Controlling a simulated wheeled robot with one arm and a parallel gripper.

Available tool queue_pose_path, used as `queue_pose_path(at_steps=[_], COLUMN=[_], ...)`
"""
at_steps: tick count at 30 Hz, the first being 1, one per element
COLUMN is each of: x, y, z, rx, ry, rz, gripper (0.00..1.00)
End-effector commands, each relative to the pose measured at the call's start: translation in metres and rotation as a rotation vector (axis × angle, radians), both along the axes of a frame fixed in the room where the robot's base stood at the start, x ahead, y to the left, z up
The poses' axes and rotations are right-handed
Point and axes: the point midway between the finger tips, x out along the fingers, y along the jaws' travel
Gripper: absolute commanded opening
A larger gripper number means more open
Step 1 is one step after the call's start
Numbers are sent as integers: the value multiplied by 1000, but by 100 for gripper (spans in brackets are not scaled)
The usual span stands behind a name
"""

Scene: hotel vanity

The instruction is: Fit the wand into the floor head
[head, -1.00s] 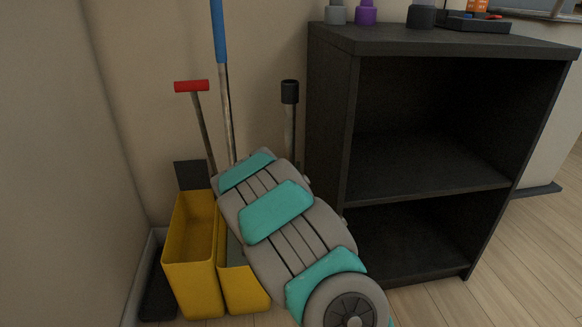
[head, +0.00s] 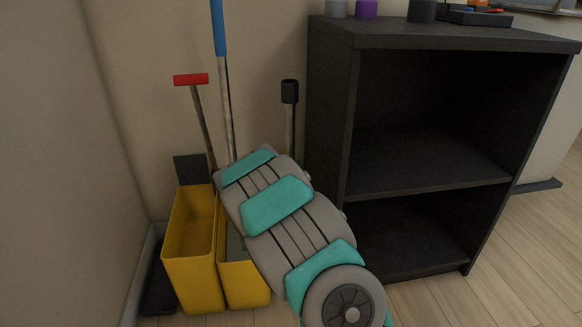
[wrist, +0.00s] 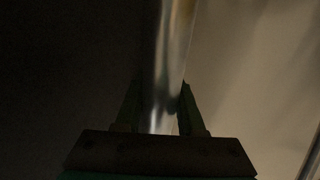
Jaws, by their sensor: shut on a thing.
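The wand (head: 289,120) is a metal tube with a black top end, upright between my arm and the black cabinet in the head view. In the wrist view the shiny tube (wrist: 172,60) runs up between the two fingers of my gripper (wrist: 159,92), which is shut on it. In the head view my grey and teal arm hides the gripper and the wand's lower part. I cannot make out the floor head in either view.
A black open-shelf cabinet (head: 331,120) stands close to the right of the wand, with small bottles (head: 367,9) on top. Yellow buckets (head: 189,275), a red-handled tool (head: 191,79) and a blue-handled pole (head: 218,30) stand left. The wall is behind; open floor lies at lower right.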

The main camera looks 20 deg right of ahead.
Motion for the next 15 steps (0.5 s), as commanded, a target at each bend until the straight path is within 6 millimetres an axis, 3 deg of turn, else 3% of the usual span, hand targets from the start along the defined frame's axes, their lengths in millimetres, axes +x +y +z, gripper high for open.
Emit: queue_pose_path(at_steps=[15], x=[0], y=[0], z=[-6], rx=[-1], ry=[-1], rz=[0], gripper=[0])
